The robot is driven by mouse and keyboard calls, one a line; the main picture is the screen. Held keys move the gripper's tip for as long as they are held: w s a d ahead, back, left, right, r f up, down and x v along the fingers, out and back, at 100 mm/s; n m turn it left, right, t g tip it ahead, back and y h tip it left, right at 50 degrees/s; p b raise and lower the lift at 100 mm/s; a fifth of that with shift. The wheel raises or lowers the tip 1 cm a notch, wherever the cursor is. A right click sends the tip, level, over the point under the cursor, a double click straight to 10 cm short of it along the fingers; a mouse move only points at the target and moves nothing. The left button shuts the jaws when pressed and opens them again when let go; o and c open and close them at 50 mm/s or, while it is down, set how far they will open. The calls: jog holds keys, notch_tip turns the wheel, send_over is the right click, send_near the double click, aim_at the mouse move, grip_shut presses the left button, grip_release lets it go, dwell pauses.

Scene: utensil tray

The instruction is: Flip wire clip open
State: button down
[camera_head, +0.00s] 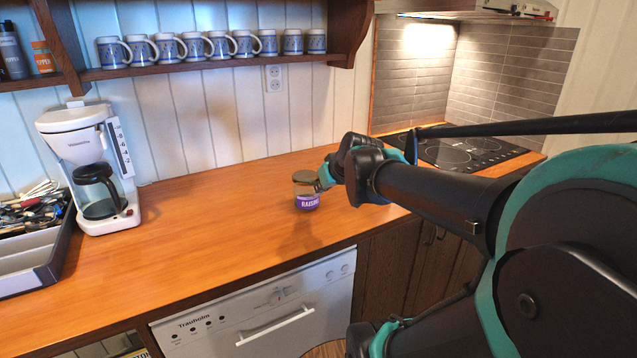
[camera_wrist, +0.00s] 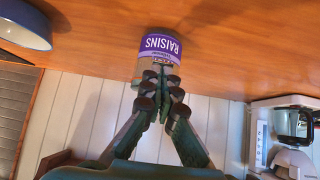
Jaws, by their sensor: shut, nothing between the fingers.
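The raisins jar (camera_head: 306,191) stands upright on the wooden counter, with a purple label and a brown lid. In the wrist view the jar (camera_wrist: 158,48) appears upside down, label towards me. My gripper (camera_head: 327,176) is at the jar's right side, near lid height. In the wrist view my gripper (camera_wrist: 164,84) is shut and empty, its fingertips overlapping the lid end of the jar. I cannot tell whether they touch it. The wire clip is hidden or too small to make out, so its state is unclear.
A white coffee maker (camera_head: 91,165) and a grey utensil tray (camera_head: 38,247) stand at the left. A shelf of mugs (camera_head: 210,68) hangs above. The cooktop (camera_head: 460,150) is at the back right. The counter between coffee maker and jar is clear.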

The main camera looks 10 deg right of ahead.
jog(key=f+t, duration=0.1)
jog(key=s+f+t, duration=0.1)
jog(key=t, duration=0.1)
jog(key=shift+s+d+y, duration=0.2)
jog(key=shift+y, duration=0.2)
jog(key=shift+s+f, duration=0.15)
jog(key=shift+f, duration=0.15)
jog(key=shift+w+a+f, duration=0.1)
jog(key=shift+w+a, duration=0.1)
jog(key=shift+w, duration=0.6)
